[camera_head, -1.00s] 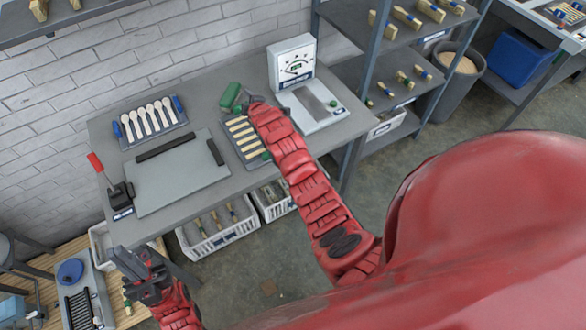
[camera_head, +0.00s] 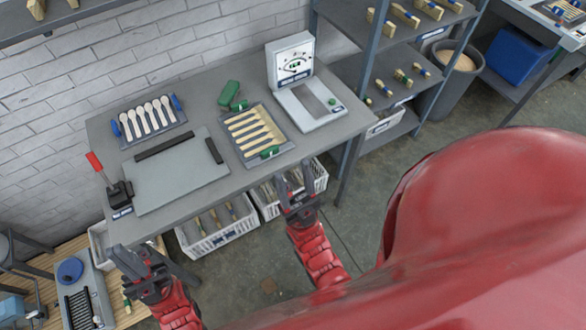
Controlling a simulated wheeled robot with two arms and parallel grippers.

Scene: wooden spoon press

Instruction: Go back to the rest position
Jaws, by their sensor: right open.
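My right gripper (camera_head: 295,187) is open and empty, in front of the workbench's front edge. Its two fingers stand apart, pointing toward the bench. My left gripper (camera_head: 133,258) is at the lower left, in front of the bench and clear of it; its jaw gap is not clear. A tray of pale wooden spoon blanks (camera_head: 252,136) lies on the bench, with green pieces at its ends. A green block (camera_head: 229,93) lies behind it. A tray of white spoons (camera_head: 152,117) lies at the back left.
The grey workbench (camera_head: 205,120) holds a flat plate (camera_head: 178,178), a red-handled lever (camera_head: 95,162) and a white gauge device (camera_head: 292,62). White crates (camera_head: 218,235) stand below. A shelf rack (camera_head: 420,85) is at right. Floor between the bench and me is open.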

